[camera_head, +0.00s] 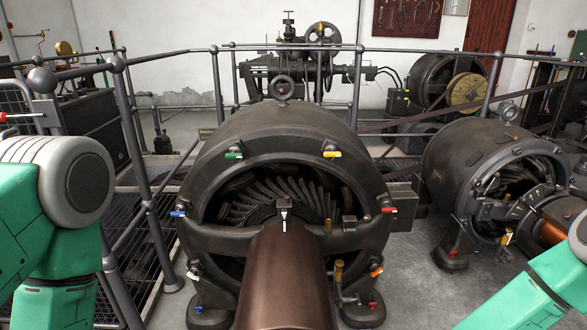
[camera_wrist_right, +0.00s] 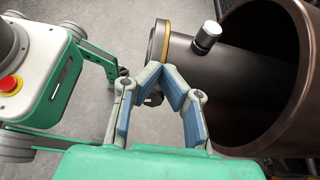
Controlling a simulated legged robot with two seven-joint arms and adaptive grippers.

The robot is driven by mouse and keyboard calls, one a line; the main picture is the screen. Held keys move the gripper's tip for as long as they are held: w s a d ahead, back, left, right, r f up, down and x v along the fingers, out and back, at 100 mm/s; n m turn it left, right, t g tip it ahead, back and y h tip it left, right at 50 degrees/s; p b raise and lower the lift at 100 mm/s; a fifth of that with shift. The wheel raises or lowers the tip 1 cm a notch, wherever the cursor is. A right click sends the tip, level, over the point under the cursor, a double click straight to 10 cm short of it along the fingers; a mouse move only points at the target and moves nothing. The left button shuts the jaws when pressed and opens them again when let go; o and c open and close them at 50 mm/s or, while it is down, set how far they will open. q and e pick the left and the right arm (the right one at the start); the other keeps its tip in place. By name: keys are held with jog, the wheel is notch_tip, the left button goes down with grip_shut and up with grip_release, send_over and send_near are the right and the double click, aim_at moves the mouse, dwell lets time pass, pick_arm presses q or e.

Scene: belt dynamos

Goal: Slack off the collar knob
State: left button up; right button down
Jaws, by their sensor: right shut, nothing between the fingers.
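In the right wrist view a dark knob with a silver cap (camera_wrist_right: 207,36) stands up from a dark cylinder (camera_wrist_right: 185,62) with a brass-coloured ring at its left end. I cannot tell for sure that this is the collar knob. My right gripper (camera_wrist_right: 154,72) is shut and empty, its tips before the cylinder's left end and left of the knob, apart from it. In the head view a small pale-marked fitting (camera_head: 284,215) sits at the top of the collar where the brown shaft (camera_head: 285,278) enters the large dynamo (camera_head: 285,130). My left gripper is out of view.
A wide open drum (camera_wrist_right: 258,70) fills the right of the wrist view. Coloured handles ring the large dynamo's front. A second dynamo (camera_head: 478,150) stands at the right, and a metal railing (camera_head: 150,200) runs on the left. Grey floor (camera_head: 430,290) shows between the machines.

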jog(key=p+v, duration=0.2)
jog(key=v, duration=0.4)
jog(key=shift+p, duration=0.3)
jog(key=shift+f+b+x, duration=0.25)
jog(key=shift+b+x, duration=2.8)
jog(key=shift+b, duration=2.3)
jog(key=shift+s+d, duration=0.15)
jog(key=shift+d+f, duration=0.2)
jog(key=shift+f, duration=0.1)
